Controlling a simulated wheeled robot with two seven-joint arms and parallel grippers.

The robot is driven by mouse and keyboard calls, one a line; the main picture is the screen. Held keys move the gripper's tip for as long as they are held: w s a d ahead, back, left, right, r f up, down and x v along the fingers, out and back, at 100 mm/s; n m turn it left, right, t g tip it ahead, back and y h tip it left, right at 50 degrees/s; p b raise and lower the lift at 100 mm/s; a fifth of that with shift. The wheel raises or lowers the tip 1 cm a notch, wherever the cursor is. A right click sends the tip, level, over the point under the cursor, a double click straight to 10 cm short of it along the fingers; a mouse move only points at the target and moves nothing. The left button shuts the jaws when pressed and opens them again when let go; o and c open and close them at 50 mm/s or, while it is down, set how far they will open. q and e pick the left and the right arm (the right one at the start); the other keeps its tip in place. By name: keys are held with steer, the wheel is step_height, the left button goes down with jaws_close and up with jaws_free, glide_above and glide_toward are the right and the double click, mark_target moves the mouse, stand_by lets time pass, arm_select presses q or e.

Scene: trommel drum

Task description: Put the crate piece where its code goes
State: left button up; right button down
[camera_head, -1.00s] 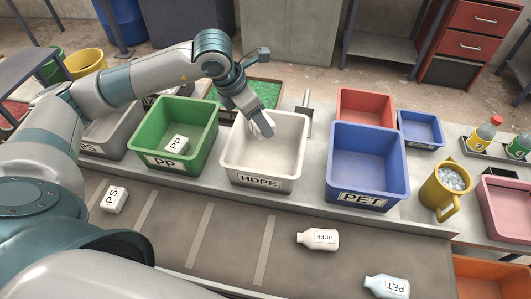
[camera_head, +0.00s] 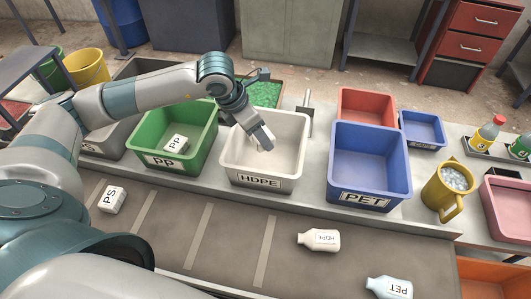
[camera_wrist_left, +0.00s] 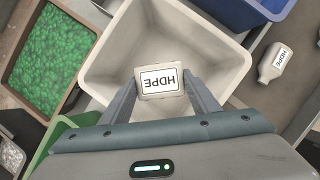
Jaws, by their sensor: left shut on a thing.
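A small white piece labelled HDPE (camera_wrist_left: 160,80) sits between the fingers of my left gripper (camera_wrist_left: 162,95), which is shut on it. In the head view my left gripper (camera_head: 262,143) points down over the opening of the white HDPE bin (camera_head: 258,181), and the piece is mostly hidden by the fingers. The same bin shows below the piece in the left wrist view (camera_wrist_left: 105,65). The green PP bin (camera_head: 165,160) holds a white PP piece (camera_head: 175,143). The blue PET bin (camera_head: 362,199) is empty. My right gripper is not in view.
On the grey belt lie a PS block (camera_head: 112,199), an HDPE bottle (camera_head: 320,240) and a PET bottle (camera_head: 389,287). A grey PS bin (camera_head: 105,143) stands at left. A yellow mug (camera_head: 443,190) of pellets stands right of the PET bin. A metal post (camera_head: 306,115) stands behind the HDPE bin.

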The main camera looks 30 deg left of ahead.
arm_select(q)
steer(key=o, duration=1.2)
steer(key=shift+c, duration=0.2)
steer(key=shift+r, duration=0.1)
steer(key=shift+s+a+r+b, duration=0.15)
steer(key=shift+r+b, duration=0.15)
steer(key=shift+r, duration=0.2)
steer(key=b+v, duration=0.4)
steer(key=v, duration=1.2)
steer(key=shift+s, duration=0.25)
